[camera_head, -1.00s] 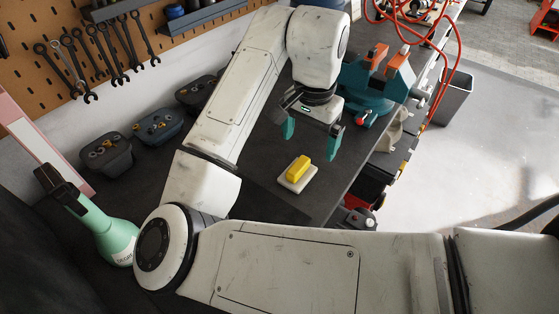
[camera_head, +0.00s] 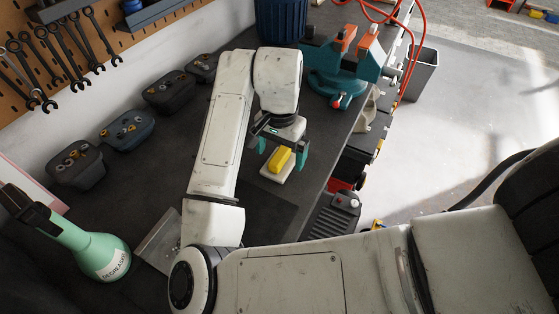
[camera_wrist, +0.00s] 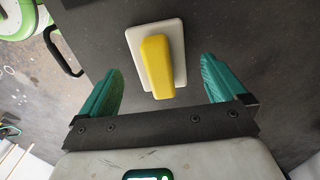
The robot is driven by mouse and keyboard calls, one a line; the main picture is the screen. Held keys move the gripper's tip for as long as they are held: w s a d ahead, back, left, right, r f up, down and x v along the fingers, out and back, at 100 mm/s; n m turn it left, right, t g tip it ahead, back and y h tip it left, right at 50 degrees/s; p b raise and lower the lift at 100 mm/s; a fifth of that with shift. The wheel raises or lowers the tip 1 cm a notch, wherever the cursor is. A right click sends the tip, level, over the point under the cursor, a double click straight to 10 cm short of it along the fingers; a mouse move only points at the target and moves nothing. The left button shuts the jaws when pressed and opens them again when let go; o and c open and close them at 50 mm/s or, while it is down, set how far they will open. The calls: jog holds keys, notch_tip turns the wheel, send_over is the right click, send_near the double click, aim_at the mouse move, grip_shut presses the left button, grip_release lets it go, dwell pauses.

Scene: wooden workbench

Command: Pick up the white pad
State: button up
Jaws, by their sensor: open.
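The white pad (camera_head: 268,174) lies on the dark workbench with a yellow block-shaped handle (camera_head: 280,160) on top. My gripper (camera_head: 281,153) is open and empty, just above the pad in the head view, its teal fingers on either side of the yellow handle. In the wrist view the pad (camera_wrist: 136,42) and its yellow handle (camera_wrist: 158,68) appear between and ahead of the two spread fingers of my gripper (camera_wrist: 160,85). I cannot tell the exact height of the fingertips over the bench. Nothing is held.
A teal vise (camera_head: 345,72) stands beyond, at the bench's right edge. Several dark bins (camera_head: 125,130) line the wall at left. A green degreaser bottle (camera_head: 98,255) stands at lower left. A blue ribbed container (camera_head: 281,22) is at the back.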

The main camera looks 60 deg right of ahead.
jog(key=shift+f, duration=0.8)
jog(key=c, duration=1.2)
jog(key=shift+c, duration=0.2)
jog(key=shift+r, duration=0.1)
